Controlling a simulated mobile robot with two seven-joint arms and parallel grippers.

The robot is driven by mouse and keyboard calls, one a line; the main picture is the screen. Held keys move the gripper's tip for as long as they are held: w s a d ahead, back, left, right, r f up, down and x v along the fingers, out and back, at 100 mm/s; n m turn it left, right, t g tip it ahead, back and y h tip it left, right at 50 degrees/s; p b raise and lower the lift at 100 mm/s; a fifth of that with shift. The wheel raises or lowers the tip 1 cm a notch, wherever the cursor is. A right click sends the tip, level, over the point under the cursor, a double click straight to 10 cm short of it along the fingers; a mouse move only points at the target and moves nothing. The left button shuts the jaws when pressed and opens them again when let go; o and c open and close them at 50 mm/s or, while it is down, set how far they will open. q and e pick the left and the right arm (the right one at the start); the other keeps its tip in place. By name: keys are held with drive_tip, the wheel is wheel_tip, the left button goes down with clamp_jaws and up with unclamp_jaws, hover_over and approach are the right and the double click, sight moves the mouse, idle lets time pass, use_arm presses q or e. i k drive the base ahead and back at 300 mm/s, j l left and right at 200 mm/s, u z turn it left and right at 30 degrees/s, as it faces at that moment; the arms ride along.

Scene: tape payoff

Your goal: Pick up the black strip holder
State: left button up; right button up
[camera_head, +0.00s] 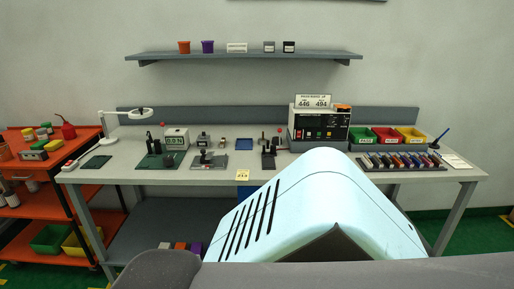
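A small black fixture (268,158) with an upright part stands on the workbench (225,172), near the middle. It may be the black strip holder, but it is too small to tell for sure. Other dark devices stand to its left, one on a green mat (147,161) and one on a grey plate (208,161). Neither of my grippers is in view.
A grey console (319,124), red, green and yellow bins and a rack of several coloured pieces (400,162) fill the bench's right side. A magnifier lamp (104,125) stands left. An orange cart (40,205) is beside the bench. My pale blue body part hides the front middle.

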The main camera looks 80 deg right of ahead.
sight(384, 159)
drive_tip(key=z, duration=3.55)
